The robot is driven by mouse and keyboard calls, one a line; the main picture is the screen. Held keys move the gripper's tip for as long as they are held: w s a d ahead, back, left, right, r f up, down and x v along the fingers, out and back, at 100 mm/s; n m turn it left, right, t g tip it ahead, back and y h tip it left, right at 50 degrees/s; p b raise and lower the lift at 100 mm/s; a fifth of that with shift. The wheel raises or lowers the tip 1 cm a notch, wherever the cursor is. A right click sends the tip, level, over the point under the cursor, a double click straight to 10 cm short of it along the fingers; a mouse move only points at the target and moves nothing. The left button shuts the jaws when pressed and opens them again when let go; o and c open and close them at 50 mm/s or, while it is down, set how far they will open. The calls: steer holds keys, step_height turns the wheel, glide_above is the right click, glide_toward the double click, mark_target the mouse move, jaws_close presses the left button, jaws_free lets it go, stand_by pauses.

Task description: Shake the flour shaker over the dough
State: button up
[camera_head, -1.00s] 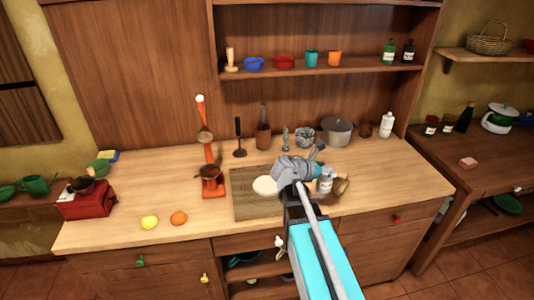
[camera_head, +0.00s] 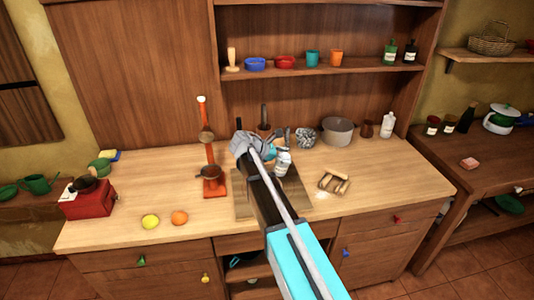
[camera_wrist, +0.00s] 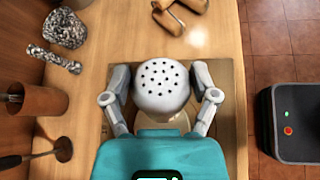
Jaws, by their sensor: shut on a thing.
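My gripper (camera_wrist: 163,98) is shut on the flour shaker, with one finger on each side. The shaker's white, perforated top (camera_wrist: 162,82) faces the wrist camera. In the head view the shaker (camera_head: 283,161) shows just right of my gripper (camera_head: 268,152), above the wooden board (camera_head: 242,208). The pale dough (camera_wrist: 182,122) shows only as a small part beneath the shaker in the wrist view. In the head view my arm hides it. The board's edge also shows in the wrist view (camera_wrist: 232,75).
A wooden rack-like piece (camera_head: 334,182) lies right of the board, beside a pale powdery patch (camera_head: 320,195). A grey pot (camera_head: 338,131) and a crumpled grey lump (camera_head: 305,137) stand behind. An orange stand (camera_head: 212,185) is on the left.

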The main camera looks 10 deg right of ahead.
steer(key=w+a+m, duration=0.1)
steer(key=w+a, duration=0.3)
steer(key=a, duration=0.1)
steer(key=shift+a+f+g, duration=0.25)
steer(key=shift+f+g, duration=0.05)
steer(key=shift+g, duration=0.1)
steer(key=shift+s+m, duration=0.1)
steer(key=shift+m, duration=0.2)
step_height(320, 180, down, 7)
steer(key=m+t+y+b, duration=0.2)
steer(key=t+y, duration=0.1)
steer(key=m+t+y+b, duration=0.2)
steer(key=t+y+b, duration=0.1)
steer(key=shift+f+m+t+y, duration=0.15)
steer(key=shift+m+t+y, duration=0.15)
steer(key=shift+m+t, duration=0.1)
steer(key=f+m+t+y+b, duration=0.1)
steer(key=t+b, duration=0.1)
steer(key=b, duration=0.1)
steer(key=shift+f+m, duration=0.3)
steer(key=shift+a+r+t, duration=0.1)
steer(key=shift+r+t, duration=0.05)
steer(key=shift+t, duration=0.15)
